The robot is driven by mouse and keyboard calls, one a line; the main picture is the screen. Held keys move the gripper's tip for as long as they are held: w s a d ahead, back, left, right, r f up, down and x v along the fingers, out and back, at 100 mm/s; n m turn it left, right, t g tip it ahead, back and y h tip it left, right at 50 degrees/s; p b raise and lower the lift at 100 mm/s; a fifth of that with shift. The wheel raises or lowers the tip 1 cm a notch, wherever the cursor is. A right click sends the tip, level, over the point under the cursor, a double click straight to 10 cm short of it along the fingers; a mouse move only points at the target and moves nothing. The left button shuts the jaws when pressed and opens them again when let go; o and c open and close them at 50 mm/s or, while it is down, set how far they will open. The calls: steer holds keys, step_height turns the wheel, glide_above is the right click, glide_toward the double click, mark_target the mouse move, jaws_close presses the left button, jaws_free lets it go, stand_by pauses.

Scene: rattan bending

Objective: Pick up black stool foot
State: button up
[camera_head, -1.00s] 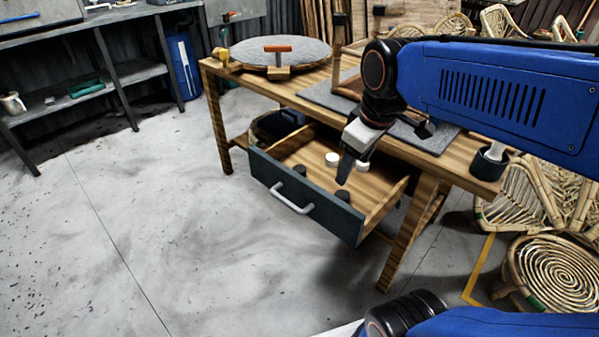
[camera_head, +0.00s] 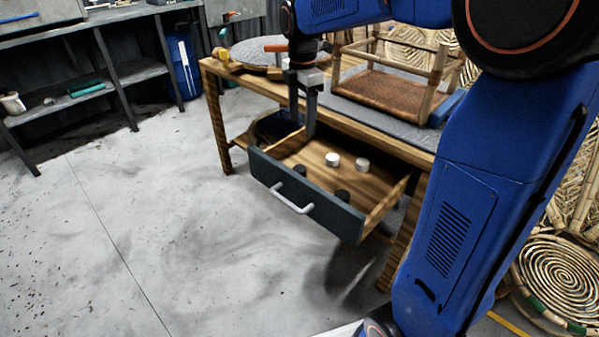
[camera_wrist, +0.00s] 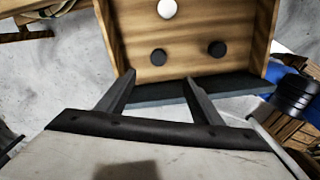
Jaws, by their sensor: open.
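Two black stool feet, one left (camera_wrist: 158,57) and one right (camera_wrist: 217,48), lie apart on the drawer floor in the wrist view. In the head view they show as dark discs near the drawer front, one at the left (camera_head: 300,170) and one at the right (camera_head: 342,195). My gripper (camera_wrist: 158,77) is open and empty, its fingers spread on either side of the left foot's line in the wrist view. In the head view my gripper (camera_head: 310,130) points down over the back left of the drawer, above the feet.
The open drawer (camera_head: 325,217) has a dark front with a pale handle and raised walls. The workbench (camera_head: 390,150) carries a rattan stool frame (camera_head: 385,92) and a round grey board (camera_head: 250,50).

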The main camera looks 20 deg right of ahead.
glide_toward(300, 168)
step_height(300, 168, down, 9)
steer(key=shift+r, duration=0.15)
stand_by(0.7)
steer(key=shift+c, duration=0.7)
steer(key=c, duration=0.9)
